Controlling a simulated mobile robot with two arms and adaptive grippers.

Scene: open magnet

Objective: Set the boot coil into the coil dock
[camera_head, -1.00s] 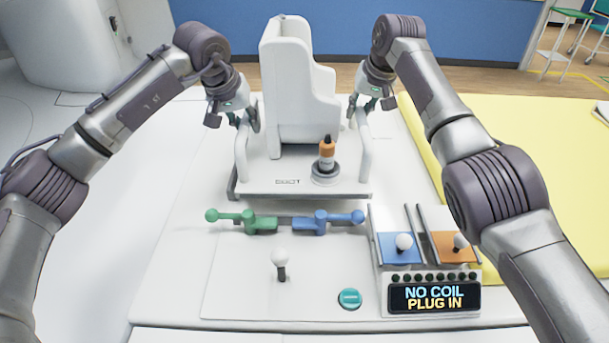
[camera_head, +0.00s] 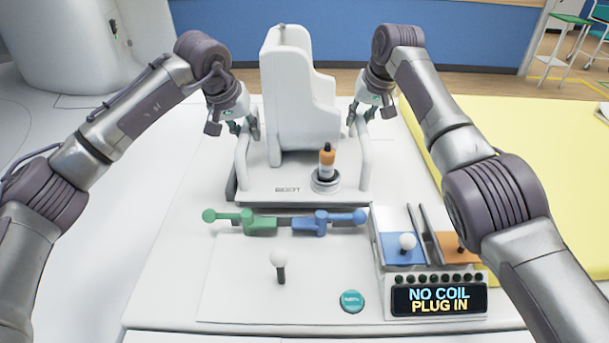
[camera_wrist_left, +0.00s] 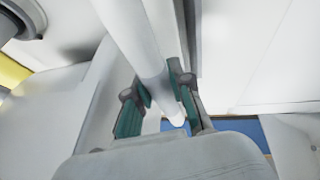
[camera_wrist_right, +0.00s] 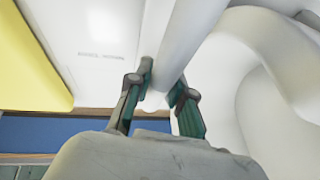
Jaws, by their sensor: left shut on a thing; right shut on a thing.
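The boot coil (camera_head: 290,95) is a tall white boot-shaped shell on a white base plate marked "BOOT", upright at the back middle in the head view. White rail handles stand on both sides of its base. My left gripper (camera_head: 246,124) is shut on the left handle, which also shows between its fingers in the left wrist view (camera_wrist_left: 150,60). My right gripper (camera_head: 358,122) is shut on the right handle, which passes between the fingers in the right wrist view (camera_wrist_right: 180,50). The coil's front edge is just behind the dock area with a green lever (camera_head: 245,221) and a blue lever (camera_head: 325,221).
An orange-capped plug (camera_head: 326,162) stands in a grey holder on the coil's base. A panel reading "NO COIL PLUG IN" (camera_head: 438,300) is at front right. A white-knobbed stick (camera_head: 279,260) and a teal button (camera_head: 352,301) are in front. A yellow pad (camera_head: 500,150) lies right.

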